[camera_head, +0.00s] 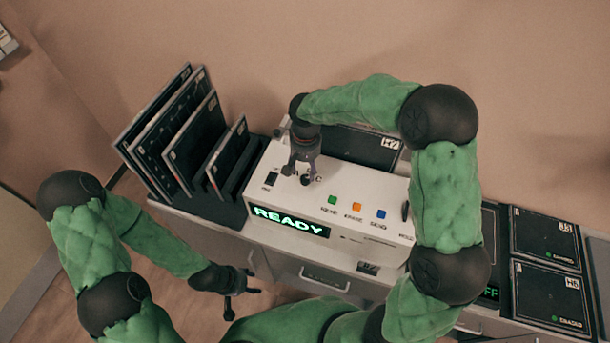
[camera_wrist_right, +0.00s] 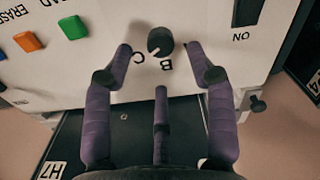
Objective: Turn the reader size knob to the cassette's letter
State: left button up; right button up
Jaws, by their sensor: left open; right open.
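The white reader (camera_head: 355,187) shows READY on its display (camera_head: 290,222). In the right wrist view its black size knob (camera_wrist_right: 160,40) has a white pointer slanting down-left, roughly towards the letter C (camera_wrist_right: 138,58); the letter B (camera_wrist_right: 167,64) is beside it. A dark cassette (camera_head: 360,146) lies at the reader's back, and its label (camera_wrist_right: 51,172) reads H7. My right gripper (camera_head: 307,178) is open over the knob, fingers apart on either side of it in the wrist view (camera_wrist_right: 165,70). My left gripper (camera_head: 240,284) is open and empty in front of the reader.
Green, orange and blue buttons (camera_head: 357,209) and an ON switch (camera_head: 271,179) sit near the knob. A black rack (camera_head: 229,205) with several upright cassettes stands left. More cassettes (camera_head: 545,242) lie right. Drawers (camera_head: 325,278) are below.

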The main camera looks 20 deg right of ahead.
aim_at(306, 178)
notch_tip(306, 178, down, 5)
jog(key=shift+f, duration=0.1)
dwell(0.3)
grip_shut()
jog(key=shift+n, duration=0.3)
jog(key=n+p, duration=0.1)
jog(key=n, duration=0.4)
jog(key=n+p, duration=0.1)
jog(key=n, duration=0.5)
jog(key=shift+p, duration=0.3)
dwell(0.4)
